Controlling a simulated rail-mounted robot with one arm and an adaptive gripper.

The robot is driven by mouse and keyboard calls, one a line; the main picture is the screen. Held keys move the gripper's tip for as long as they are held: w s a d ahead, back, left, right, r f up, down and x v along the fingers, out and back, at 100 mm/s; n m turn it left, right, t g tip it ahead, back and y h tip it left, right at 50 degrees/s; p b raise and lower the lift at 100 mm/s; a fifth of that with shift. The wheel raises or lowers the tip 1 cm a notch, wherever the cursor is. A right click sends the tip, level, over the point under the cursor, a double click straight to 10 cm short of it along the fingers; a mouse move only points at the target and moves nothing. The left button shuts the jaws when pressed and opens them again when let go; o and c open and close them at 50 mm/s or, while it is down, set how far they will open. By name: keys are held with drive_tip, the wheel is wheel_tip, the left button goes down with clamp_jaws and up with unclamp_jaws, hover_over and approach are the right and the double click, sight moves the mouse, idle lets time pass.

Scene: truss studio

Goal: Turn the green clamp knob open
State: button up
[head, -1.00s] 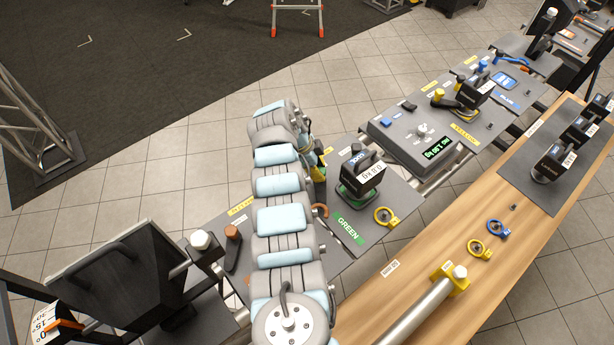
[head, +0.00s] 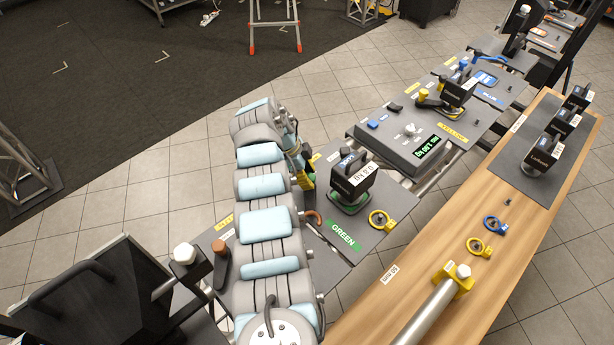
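The green station's panel (head: 385,188) carries a green label (head: 344,235) reading GREEN. A black weight-like block with a handle and white tag (head: 352,178) stands on its green-edged base (head: 349,205). I cannot make out a green clamp knob; it may be hidden behind my arm. A brown hooked part (head: 313,217) shows just right of the arm. My arm covers the panel's left part. Only a dark and yellow piece at the arm's far end, seemingly part of my gripper (head: 308,178), shows left of the black block. Its fingers are hidden, so its opening cannot be told.
A yellow ring (head: 381,220) lies at the panel's right. The wooden bench (head: 420,258) at right holds a yellow-clamped tube (head: 428,312), rings and black blocks. A brown-topped lever (head: 220,258) and white knob (head: 183,253) stand left of my arm. The yellow station (head: 395,145) lies beyond.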

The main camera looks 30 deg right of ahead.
drive_tip(key=o, duration=0.3)
drive_tip(key=shift+o, duration=0.2)
drive_tip(key=v, duration=1.2)
